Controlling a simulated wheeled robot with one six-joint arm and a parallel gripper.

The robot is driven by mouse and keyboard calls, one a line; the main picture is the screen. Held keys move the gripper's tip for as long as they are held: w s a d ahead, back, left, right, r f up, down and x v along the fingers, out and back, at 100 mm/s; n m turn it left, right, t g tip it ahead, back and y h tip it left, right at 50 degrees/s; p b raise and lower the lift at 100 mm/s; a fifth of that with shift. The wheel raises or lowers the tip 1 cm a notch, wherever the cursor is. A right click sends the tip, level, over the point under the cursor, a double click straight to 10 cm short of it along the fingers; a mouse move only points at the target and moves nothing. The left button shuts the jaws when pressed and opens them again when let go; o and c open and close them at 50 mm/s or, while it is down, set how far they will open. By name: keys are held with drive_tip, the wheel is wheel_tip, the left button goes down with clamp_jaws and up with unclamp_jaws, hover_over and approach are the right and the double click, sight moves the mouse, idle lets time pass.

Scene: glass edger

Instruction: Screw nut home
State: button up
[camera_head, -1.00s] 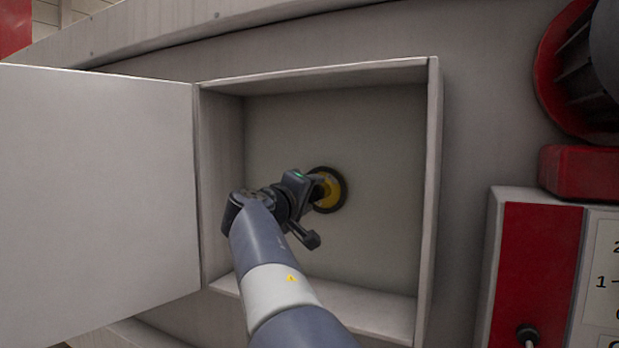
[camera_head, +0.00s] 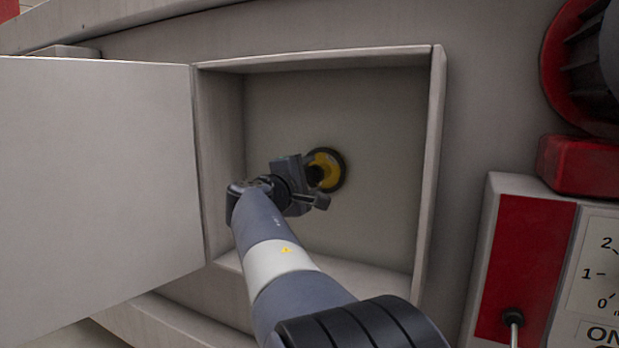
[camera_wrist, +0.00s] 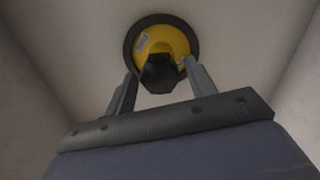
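A dark hexagonal nut (camera_wrist: 159,73) sits at the middle of a yellow round disc (camera_wrist: 163,39) with a dark rim. The disc also shows on the back wall of the open box in the head view (camera_head: 331,160). My gripper (camera_wrist: 160,72) reaches into the box, with one finger on each side of the nut. In the wrist view I cannot tell whether both fingers touch the nut. In the head view my gripper (camera_head: 312,177) covers the disc's lower left part, and the nut is hard to make out there.
The box (camera_head: 437,160) has walls close around my gripper. Its door (camera_head: 95,190) stands open to the left. To the right are a red-and-white control panel (camera_head: 530,250) with a small lever, a red block (camera_head: 578,166) and a red-rimmed round part (camera_head: 560,75).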

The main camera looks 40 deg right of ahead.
drive_tip(key=c, duration=0.9)
drive_tip(key=shift+f+m+b, duration=0.25)
drive_tip(key=shift+m+b, duration=0.55)
drive_tip(key=shift+b, duration=0.4)
drive_tip(key=m+b, duration=1)
drive_tip(key=m, duration=0.1)
drive_tip(key=m+b, duration=0.2)
drive_tip(key=m, duration=0.1)
drive_tip(key=m+b, duration=0.2)
drive_tip(key=m, duration=0.2)
drive_tip(key=m+b, duration=0.2)
drive_tip(key=m, duration=0.2)
drive_tip(key=shift+r+m, duration=0.1)
drive_tip(key=shift+m, duration=0.2)
drive_tip(key=m+b, duration=0.1)
drive_tip(key=m, duration=0.2)
drive_tip(key=shift+r, duration=0.2)
drive_tip(key=shift+d, duration=0.1)
